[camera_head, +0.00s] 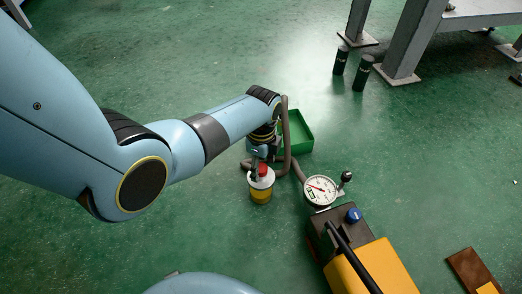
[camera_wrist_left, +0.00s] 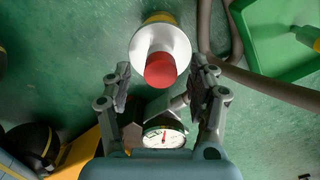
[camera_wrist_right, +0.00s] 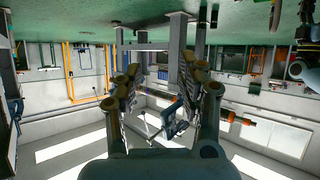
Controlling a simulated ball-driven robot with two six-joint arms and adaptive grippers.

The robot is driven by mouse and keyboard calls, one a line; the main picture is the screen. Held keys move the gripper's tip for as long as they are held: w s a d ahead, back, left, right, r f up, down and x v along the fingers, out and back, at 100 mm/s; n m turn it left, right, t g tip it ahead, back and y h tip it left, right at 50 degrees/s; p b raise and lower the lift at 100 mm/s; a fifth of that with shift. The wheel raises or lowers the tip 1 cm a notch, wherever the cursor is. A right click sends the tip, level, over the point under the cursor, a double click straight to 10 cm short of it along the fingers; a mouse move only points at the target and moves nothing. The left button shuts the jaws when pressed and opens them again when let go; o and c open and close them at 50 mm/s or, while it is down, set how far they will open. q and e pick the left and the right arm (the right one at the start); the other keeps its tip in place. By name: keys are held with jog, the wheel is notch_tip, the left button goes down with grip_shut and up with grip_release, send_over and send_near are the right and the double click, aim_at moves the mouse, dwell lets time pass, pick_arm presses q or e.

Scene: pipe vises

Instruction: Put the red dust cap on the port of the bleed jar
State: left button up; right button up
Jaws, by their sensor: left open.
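The bleed jar (camera_head: 260,196) stands upright on the green floor, with a yellowish body and a white lid. The red dust cap (camera_head: 262,170) is at the top centre of the jar. In the left wrist view the red cap (camera_wrist_left: 160,70) sits at the end of the white port, in line with it; whether it is fully seated I cannot tell. My left gripper (camera_wrist_left: 161,82) is open, with one finger on each side of the cap and visible gaps to both. My right gripper (camera_wrist_right: 160,85) is open and empty, seen only in its wrist view, facing the room.
A round dial gauge (camera_head: 320,189) stands just right of the jar, beside a black and yellow case (camera_head: 372,268) with a blue knob. A grey hose (camera_head: 287,140) curves past the jar. A green tray (camera_head: 297,130) lies behind. Floor left of the jar is clear.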

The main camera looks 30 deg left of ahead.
aim_at(261, 168)
pick_arm(q)
notch_tip(261, 168, up, 11)
dwell(0.3)
jog(key=shift+f, duration=0.15)
dwell(0.3)
